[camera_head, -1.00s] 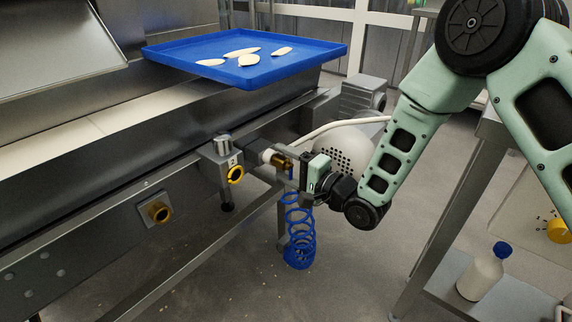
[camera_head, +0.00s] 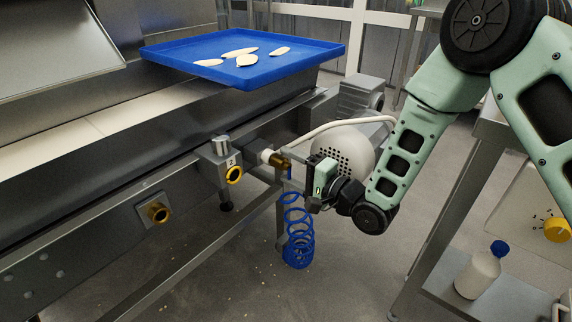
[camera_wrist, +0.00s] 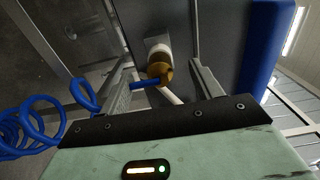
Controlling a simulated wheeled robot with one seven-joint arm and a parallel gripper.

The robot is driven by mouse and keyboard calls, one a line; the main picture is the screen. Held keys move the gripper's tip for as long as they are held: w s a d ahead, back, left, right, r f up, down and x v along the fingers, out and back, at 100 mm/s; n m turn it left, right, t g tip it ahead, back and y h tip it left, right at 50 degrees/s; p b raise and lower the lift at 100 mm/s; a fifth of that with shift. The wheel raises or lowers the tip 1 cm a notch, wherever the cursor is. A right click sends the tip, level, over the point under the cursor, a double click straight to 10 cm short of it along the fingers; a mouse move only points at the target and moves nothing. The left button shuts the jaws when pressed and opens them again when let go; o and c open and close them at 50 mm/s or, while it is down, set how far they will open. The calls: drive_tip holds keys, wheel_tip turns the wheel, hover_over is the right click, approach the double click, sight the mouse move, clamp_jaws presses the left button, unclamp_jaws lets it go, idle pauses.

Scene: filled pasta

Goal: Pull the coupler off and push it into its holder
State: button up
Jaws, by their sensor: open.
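The brass coupler (camera_head: 279,161) sits at the end of a white fitting (camera_head: 266,155) beside the machine's side, with the blue coiled hose (camera_head: 296,222) hanging below it. In the wrist view the coupler (camera_wrist: 160,70) lies ahead, between the lines of my two grey fingers, with a blue hose stub at its side. My gripper (camera_head: 300,180) is open and empty, right of the coupler and apart from it. A yellow ring port (camera_head: 234,174) sits on a block marked 2. Another brass ring socket (camera_head: 158,212) is on a square plate at left. I cannot tell which is the holder.
A blue tray (camera_head: 165,53) with several pale pasta pieces rests above on the machine. A white perforated round housing (camera_head: 345,145) stands behind my gripper. A white bottle (camera_head: 478,275) stands on a low shelf at right. The floor below is mostly open.

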drive_tip(key=shift+v, duration=2.5)
